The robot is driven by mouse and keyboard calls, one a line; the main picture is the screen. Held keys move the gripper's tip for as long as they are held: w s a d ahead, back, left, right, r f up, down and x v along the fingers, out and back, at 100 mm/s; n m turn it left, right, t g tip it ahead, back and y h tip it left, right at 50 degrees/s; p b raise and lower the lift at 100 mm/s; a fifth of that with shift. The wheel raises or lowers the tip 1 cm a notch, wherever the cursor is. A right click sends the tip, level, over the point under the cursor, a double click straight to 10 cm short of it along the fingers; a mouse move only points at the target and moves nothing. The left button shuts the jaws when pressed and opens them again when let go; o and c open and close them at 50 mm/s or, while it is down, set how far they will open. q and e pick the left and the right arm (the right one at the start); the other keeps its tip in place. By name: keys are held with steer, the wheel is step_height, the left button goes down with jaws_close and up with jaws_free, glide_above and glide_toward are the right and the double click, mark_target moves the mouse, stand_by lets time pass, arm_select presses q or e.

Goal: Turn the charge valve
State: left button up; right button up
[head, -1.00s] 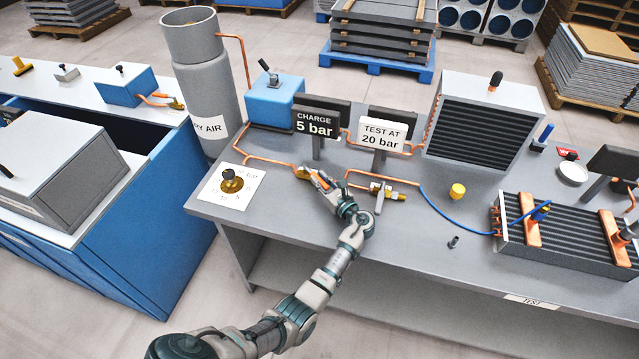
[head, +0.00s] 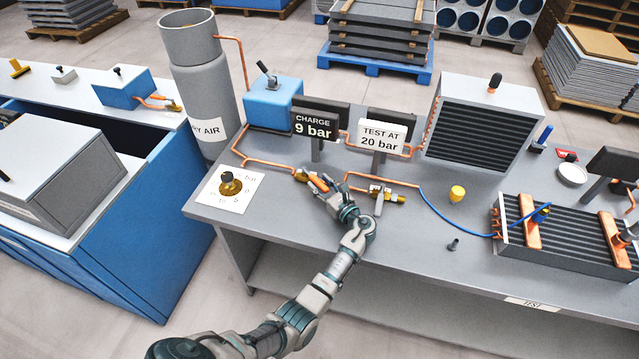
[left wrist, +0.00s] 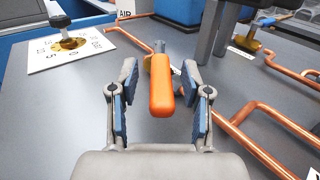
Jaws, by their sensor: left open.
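The charge valve's orange handle (head: 317,184) is on the copper pipe in front of the black "CHARGE 9 bar" sign (head: 316,126). My right gripper is not in view.
A brass knob with a black top (head: 229,184) sits on a white dial plate to the left. A white "TEST AT 20 bar" sign (head: 381,136) and another brass valve (head: 384,195) stand to the right. Copper pipes (left wrist: 268,125) run close to the gripper's right.

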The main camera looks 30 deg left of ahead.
arm_select(q)
steer(key=v, duration=1.1)
steer(key=shift+d+f, duration=0.1)
steer(key=shift+c, duration=0.3)
